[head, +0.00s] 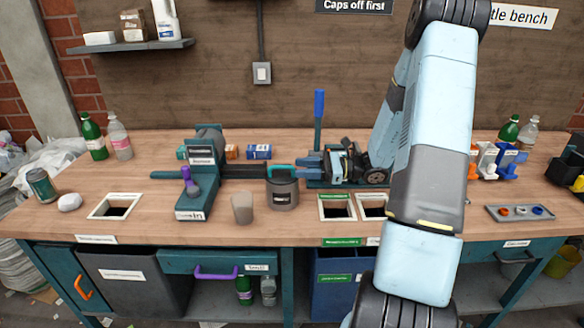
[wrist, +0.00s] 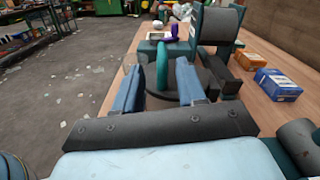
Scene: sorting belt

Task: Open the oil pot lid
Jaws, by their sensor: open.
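The oil pot (head: 284,194) is a dark grey cylinder with a small label, upright near the front edge of the bench. Its lid appears shut, with a teal handle (head: 282,171) across the top. My gripper (head: 305,163) is just right of the handle in the head view, with blue fingers pointing left. In the wrist view, my gripper (wrist: 158,75) is open and the teal handle (wrist: 162,65) stands between the two fingers, nearer the right one. Contact cannot be made out. The pot's body is mostly hidden there by the fingers and gripper.
A teal press (head: 204,180) with a purple handle stands left of the pot. A grey-beige cup (head: 242,208) stands close at front left. Orange and blue boxes (head: 259,152) lie behind. A framed bench opening (head: 337,208) is to the right.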

